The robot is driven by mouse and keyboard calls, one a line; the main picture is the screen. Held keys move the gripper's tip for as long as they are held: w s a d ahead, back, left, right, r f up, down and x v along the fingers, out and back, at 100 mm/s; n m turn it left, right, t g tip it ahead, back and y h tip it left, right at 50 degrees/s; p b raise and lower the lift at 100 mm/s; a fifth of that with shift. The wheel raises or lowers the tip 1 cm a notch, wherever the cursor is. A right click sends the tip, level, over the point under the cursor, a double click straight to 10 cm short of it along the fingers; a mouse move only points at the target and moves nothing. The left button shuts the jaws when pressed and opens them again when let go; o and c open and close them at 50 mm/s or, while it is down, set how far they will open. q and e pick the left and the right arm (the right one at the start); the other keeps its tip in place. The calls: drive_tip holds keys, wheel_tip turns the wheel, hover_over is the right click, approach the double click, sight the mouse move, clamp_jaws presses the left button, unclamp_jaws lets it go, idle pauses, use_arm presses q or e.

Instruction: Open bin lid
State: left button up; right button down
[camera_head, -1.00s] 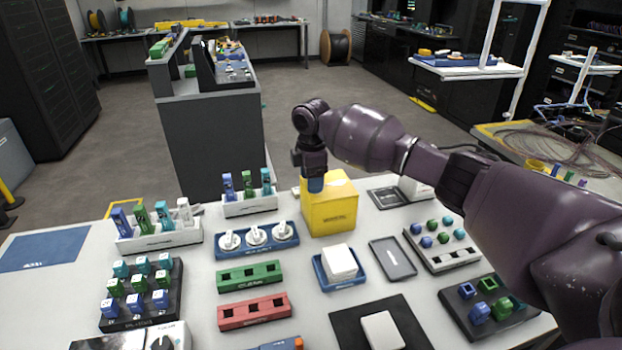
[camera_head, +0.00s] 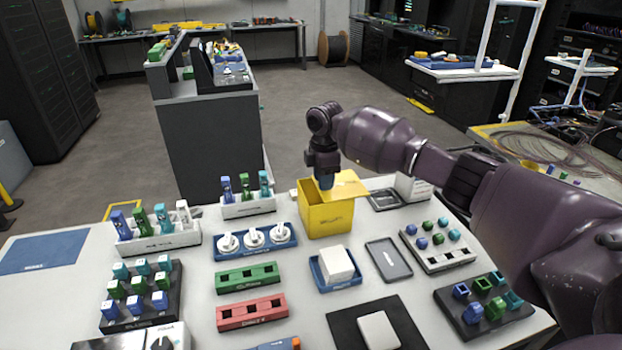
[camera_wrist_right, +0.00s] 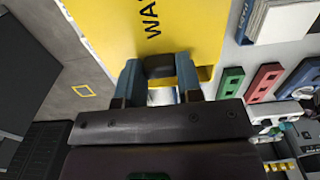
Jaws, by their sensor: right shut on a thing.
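The yellow bin (camera_head: 328,220) stands at the back middle of the table. Its yellow lid (camera_head: 352,187) is off the closed position and sits raised and shifted to the right, with the dark inside of the bin showing at the left. My right gripper (camera_head: 325,183) is above the bin at the lid. In the right wrist view, its two fingers (camera_wrist_right: 160,82) are closed about a small dark part beside a yellow face with black letters (camera_wrist_right: 150,25). The exact contact is partly hidden. My left gripper is not in view.
A blue holder (camera_head: 256,243) with white round pieces is left of the bin. A white block (camera_head: 336,263) in a blue tray stands in front. A dark grey flat tray (camera_head: 390,260) and a rack of coloured knobs (camera_head: 440,250) lie to the right.

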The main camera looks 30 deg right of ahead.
sight(343, 184)
drive_tip(key=d, duration=0.2)
drive_tip(key=s+d, duration=0.1)
drive_tip(key=d, duration=0.2)
drive_tip(key=shift+s+p, duration=0.2)
drive_tip(key=shift+p, duration=0.1)
drive_tip(key=shift+d, duration=0.15)
drive_tip(key=c, duration=1.1)
unclamp_jaws()
drive_tip(key=o, duration=0.3)
drive_tip(key=shift+o, duration=0.2)
drive_tip(key=shift+r, duration=0.35)
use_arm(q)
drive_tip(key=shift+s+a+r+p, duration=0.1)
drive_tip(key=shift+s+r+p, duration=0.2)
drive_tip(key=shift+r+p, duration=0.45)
use_arm(e)
wheel_tip(343, 184, up, 10)
